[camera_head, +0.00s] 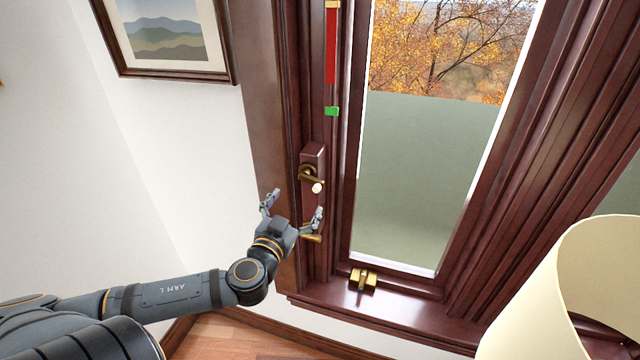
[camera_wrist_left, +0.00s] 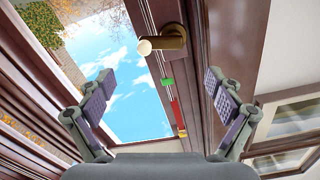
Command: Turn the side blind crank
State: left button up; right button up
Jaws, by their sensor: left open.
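The crank (camera_head: 312,176), brass with a pale round knob, is mounted on a dark red-brown block on the window's left frame. In the left wrist view the crank (camera_wrist_left: 173,38) shows its knob end toward me, beyond the fingertips and between their lines. My left gripper (camera_head: 293,206) is open and empty, just below and left of the crank in the head view, apart from it. The same gripper (camera_wrist_left: 158,77) shows both spread fingers in the wrist view. A grey-green blind (camera_head: 425,180) covers the lower part of the window pane. My right gripper is not in view.
A red strip (camera_head: 331,45) with a green marker (camera_head: 332,111) runs up the frame above the crank. Another brass piece (camera_head: 313,238) is partly behind my gripper. A brass latch (camera_head: 363,280) sits on the sill. A cream lampshade (camera_head: 540,300) stands at lower right.

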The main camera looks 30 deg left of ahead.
aim_at(310, 181)
pick_arm(q)
jog(key=x, duration=0.3)
jog(key=b+x, duration=0.1)
jog(key=x, duration=0.6)
jog(key=shift+s+a+b, duration=0.15)
jog(key=shift+a+b, duration=0.1)
jog(key=shift+b, duration=0.05)
jog(key=shift+w, duration=0.35)
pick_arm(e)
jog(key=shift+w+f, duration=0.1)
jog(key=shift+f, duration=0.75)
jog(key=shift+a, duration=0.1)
pick_arm(q)
jog(key=shift+f, duration=0.1)
jog(key=c, duration=0.9)
jog(key=shift+c, duration=1.4)
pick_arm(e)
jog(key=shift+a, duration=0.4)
pick_arm(q)
jog(key=shift+n, duration=0.3)
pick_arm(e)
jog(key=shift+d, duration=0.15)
